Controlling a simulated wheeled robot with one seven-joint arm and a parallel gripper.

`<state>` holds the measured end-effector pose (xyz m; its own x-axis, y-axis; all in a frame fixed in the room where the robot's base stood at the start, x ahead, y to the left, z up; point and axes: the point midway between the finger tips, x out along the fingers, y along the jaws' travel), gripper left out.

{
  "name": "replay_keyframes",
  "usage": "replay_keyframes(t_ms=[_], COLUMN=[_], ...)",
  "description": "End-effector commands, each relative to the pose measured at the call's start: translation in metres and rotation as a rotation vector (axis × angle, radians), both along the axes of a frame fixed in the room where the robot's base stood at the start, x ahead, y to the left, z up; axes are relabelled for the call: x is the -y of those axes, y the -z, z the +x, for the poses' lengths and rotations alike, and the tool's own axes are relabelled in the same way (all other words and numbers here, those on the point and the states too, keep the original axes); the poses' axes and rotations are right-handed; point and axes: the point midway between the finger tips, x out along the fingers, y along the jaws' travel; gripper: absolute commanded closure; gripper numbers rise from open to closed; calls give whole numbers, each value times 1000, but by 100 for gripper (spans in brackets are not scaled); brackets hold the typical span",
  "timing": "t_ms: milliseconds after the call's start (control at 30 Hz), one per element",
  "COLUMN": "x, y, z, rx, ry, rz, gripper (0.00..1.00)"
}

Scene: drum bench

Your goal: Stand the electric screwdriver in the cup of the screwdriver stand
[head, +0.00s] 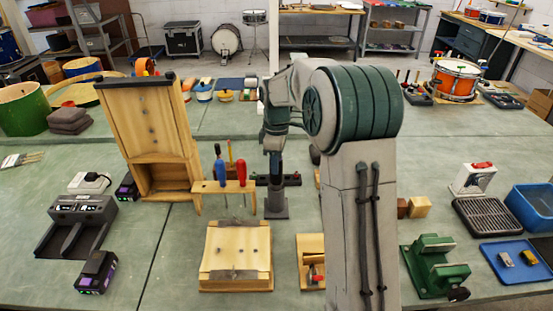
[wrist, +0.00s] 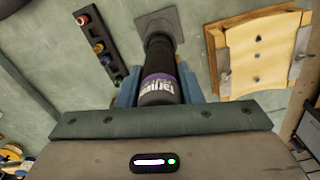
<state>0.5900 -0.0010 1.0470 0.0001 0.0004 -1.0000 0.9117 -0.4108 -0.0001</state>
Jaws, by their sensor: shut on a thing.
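The electric screwdriver (wrist: 160,88) is dark with a purple band and a pale label, and is upright between my gripper's blue-grey fingers (wrist: 158,92). In the head view my gripper (head: 273,145) points down, shut on the dark screwdriver (head: 275,170). The grey screwdriver stand (head: 276,203), a cup on a square base, is directly below and in line with it. The stand's base also shows in the wrist view (wrist: 154,22). The screwdriver's lower end meets the cup's mouth in both views. I cannot tell how deep it sits, as its tip is hidden.
A wooden rack (head: 222,187) with several hand tools stands close left of the stand. A dark strip with coloured bits (head: 290,180) lies behind it. A curved wooden piece on a block (head: 235,255) is in front. A green vise (head: 433,262) is at right.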

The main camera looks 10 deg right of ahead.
Motion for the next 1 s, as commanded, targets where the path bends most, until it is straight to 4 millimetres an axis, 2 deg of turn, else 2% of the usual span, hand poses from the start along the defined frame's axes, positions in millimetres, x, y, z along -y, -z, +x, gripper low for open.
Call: replay_keyframes(t_ms=[300, 567, 600, 700, 1000], x=[0, 0, 0, 0, 0], y=[16, 16, 16, 16, 15], z=[0, 0, 0, 0, 0], rx=[0, 1, 1, 1, 0], ry=[0, 0, 0, 0, 0], rz=[0, 0, 0, 0, 0], gripper=[100, 100, 65, 42, 42])
